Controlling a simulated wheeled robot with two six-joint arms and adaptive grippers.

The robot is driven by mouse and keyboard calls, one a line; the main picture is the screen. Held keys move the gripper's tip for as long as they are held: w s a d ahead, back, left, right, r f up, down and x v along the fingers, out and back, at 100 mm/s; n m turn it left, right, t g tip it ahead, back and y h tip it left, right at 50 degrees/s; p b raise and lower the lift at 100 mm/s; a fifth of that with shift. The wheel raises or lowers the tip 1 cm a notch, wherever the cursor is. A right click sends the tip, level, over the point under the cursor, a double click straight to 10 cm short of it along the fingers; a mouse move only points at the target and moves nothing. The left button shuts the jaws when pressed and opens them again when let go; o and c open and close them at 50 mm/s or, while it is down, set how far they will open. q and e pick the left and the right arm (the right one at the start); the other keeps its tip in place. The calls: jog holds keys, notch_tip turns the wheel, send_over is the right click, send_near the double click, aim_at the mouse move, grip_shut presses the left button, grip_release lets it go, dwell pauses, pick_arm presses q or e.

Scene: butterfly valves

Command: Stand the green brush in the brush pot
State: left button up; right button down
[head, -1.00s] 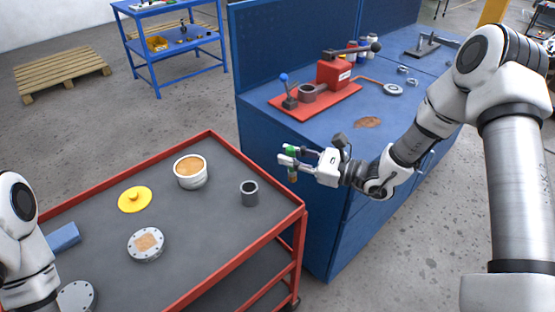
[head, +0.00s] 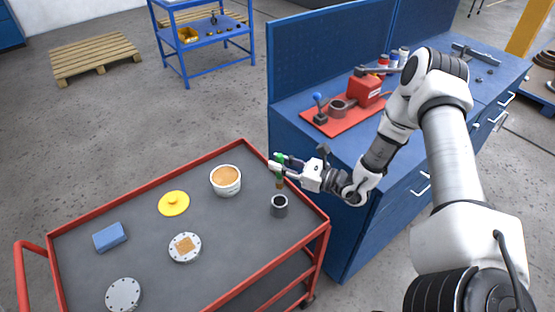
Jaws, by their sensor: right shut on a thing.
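The green brush (head: 279,160) is held upright in my right gripper (head: 284,168), which is shut on it. Its brown lower end hangs just above the brush pot. The brush pot (head: 279,207), a small dark grey open cylinder, stands near the right edge of the cart top. I cannot tell from this view whether the brush is exactly over the opening; a gap shows between them. My left gripper is not in view.
The red-rimmed cart (head: 140,245) also bears a white tub (head: 226,182), a yellow lid-like disc (head: 174,203), a blue block (head: 110,237) and two grey flanges (head: 185,248). A blue workbench (head: 315,195) with a red press stands right behind the cart.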

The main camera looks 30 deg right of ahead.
aim_at(280, 178)
notch_tip(280, 178, down, 2)
jog(key=shift+f+b, duration=0.1)
jog(key=shift+b, duration=0.4)
notch_tip(280, 178, down, 2)
jog(key=shift+f+b, duration=0.1)
jog(key=shift+b, duration=0.7)
jog(key=shift+f+b, duration=0.8)
jog(key=shift+f, duration=0.05)
notch_tip(280, 178, down, 4)
jog(key=b, duration=0.4)
jog(key=shift+b, duration=0.3)
jog(key=c, duration=1)
grip_release()
